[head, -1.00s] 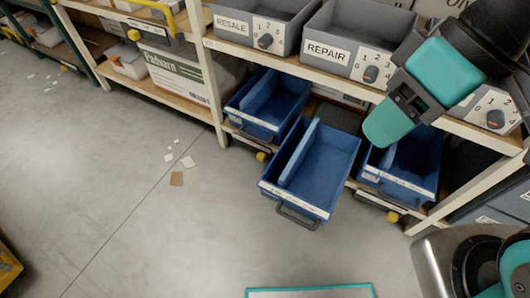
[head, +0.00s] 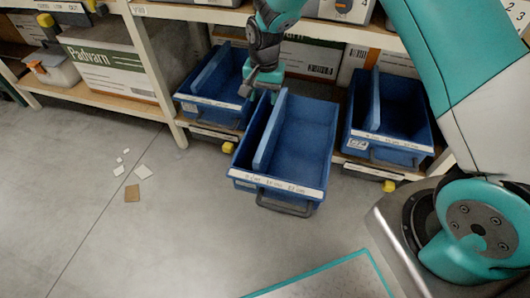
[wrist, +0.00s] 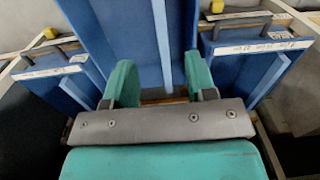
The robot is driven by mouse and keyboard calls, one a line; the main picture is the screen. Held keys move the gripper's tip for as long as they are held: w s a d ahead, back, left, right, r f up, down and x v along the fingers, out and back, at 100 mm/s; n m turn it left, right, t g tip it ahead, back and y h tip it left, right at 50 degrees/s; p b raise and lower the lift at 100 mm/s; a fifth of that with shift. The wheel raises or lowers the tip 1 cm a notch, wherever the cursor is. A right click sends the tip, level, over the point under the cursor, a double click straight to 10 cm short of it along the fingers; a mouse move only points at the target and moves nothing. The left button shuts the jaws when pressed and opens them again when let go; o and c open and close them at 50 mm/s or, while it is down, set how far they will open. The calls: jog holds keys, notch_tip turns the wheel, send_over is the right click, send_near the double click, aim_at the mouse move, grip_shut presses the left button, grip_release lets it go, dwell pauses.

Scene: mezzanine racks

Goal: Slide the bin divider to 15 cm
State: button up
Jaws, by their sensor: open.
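The middle blue bin (head: 312,135) is pulled out from the lower shelf, with a scale strip (head: 278,189) along its front edge. Its thin blue divider (head: 270,130) runs front to back, nearer the left wall. My gripper (head: 268,86) is at the bin's back end, near the divider's rear. In the wrist view the open teal fingers (wrist: 160,84) lie on either side of the divider (wrist: 161,38) in the picture, with gaps both sides. I cannot tell how deep the fingers are. The strip's numbers are too small to read.
Blue bins with dividers stand left (head: 212,95) and right (head: 388,125) of the middle one, further in on the shelf. A white shelf post (head: 160,75) stands at left. Paper scraps (head: 132,193) lie on the floor.

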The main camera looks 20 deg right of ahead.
aim_at(265, 139)
jog(key=shift+m, duration=0.3)
jog(key=f+b, duration=0.1)
jog(key=f, duration=0.5)
jog(key=f+b, duration=0.1)
jog(key=f, duration=0.6)
jog(key=f+b, duration=0.2)
jog(key=f, duration=0.5)
jog(key=shift+w+d+f, duration=0.1)
jog(key=shift+w+d, duration=0.2)
jog(key=shift+w, duration=0.05)
grip_shut()
